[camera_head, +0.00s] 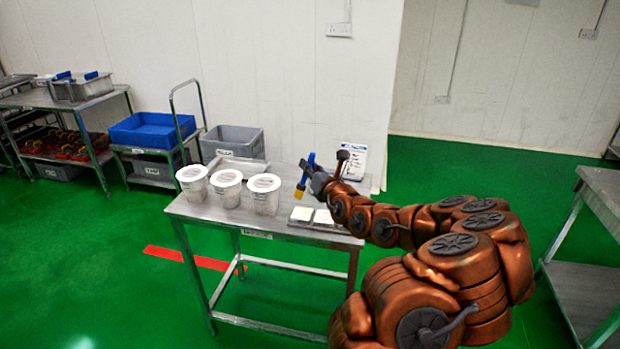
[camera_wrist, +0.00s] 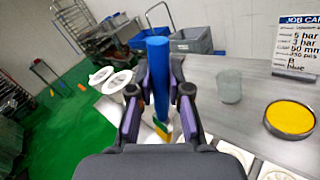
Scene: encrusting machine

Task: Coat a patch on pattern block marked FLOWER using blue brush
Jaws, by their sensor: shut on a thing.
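The blue brush (camera_wrist: 158,75) is clamped between my gripper's fingers (camera_wrist: 159,112), its blue handle up and its yellow-and-green lower end pointing down. It also shows in the head view (camera_head: 302,181), tilted, with the yellow end above the table. My gripper (camera_head: 308,173) is shut on it. Pale pattern blocks lie on the table below and just right of the brush end, one here (camera_head: 302,213) and one beside it (camera_head: 323,216). In the wrist view, pale blocks show at the lower edge (camera_wrist: 236,156). Their marks are too small to read, so I cannot tell which is FLOWER.
A round dish of yellow material (camera_wrist: 290,117) and a frosted cup (camera_wrist: 230,85) stand on the table (camera_head: 200,211). A job card (camera_wrist: 298,45) stands behind. Three white-lidded tubs (camera_head: 228,188) stand left, with a metal tray (camera_head: 240,168) behind them.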

